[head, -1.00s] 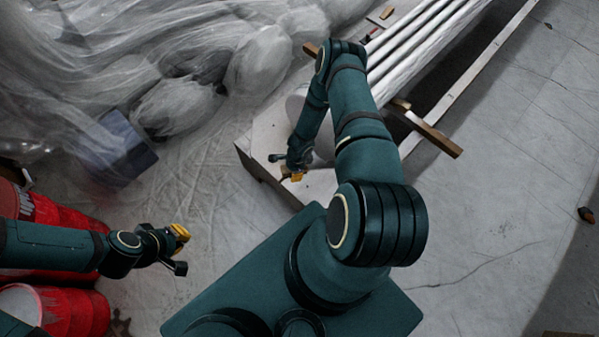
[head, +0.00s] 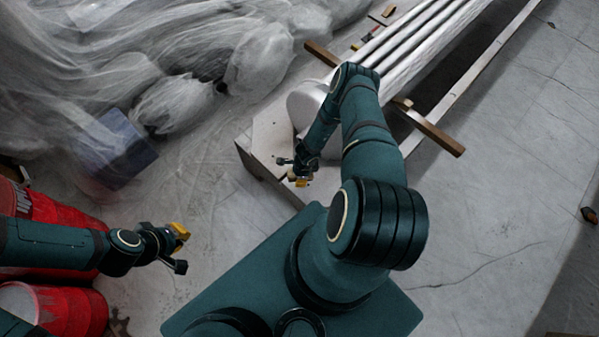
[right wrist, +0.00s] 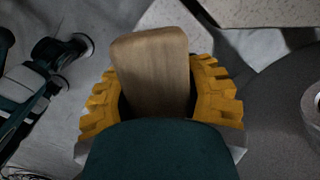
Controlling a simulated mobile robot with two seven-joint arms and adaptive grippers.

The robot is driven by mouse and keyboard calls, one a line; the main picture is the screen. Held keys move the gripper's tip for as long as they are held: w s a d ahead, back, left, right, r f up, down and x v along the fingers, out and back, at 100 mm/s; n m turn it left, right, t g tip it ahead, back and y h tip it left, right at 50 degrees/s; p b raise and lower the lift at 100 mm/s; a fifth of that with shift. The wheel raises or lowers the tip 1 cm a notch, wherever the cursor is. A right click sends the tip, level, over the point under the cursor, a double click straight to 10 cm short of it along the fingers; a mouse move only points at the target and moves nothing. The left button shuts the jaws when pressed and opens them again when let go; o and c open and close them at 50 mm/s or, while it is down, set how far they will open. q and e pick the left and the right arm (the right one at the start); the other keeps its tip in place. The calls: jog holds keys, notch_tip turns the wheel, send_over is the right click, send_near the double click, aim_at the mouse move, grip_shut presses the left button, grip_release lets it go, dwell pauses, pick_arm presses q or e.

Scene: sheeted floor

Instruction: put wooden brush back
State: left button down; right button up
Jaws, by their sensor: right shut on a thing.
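The wooden brush (right wrist: 152,68) shows in the right wrist view as a plain wooden block with rounded corners. It sits between the two yellow finger pads of my right gripper (right wrist: 158,100), which is shut on it. Its lower part is hidden by the gripper body. In the head view my right gripper (head: 302,180) is by the near edge of a low pale platform (head: 262,150); the brush is too small there to make out clearly. My left gripper (head: 180,250) is empty at the left, its fingers apart, beside red barrels.
A white cylindrical container (head: 303,103) stands on the platform, partly behind my right arm. Long white pipes (head: 425,40) lie across wooden beams (head: 435,133). Red barrels (head: 65,312), a blue box (head: 118,150) and plastic sheeting (head: 90,60) are at left. The right floor is mostly clear.

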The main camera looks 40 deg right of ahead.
notch_tip(320, 180, down, 5)
jog(key=shift+r+b, duration=0.1)
jog(key=shift+b, duration=0.9)
jog(key=shift+f+b, duration=0.4)
jog(key=shift+f, duration=0.05)
jog(key=shift+f, duration=0.15)
jog(key=o, duration=1.2)
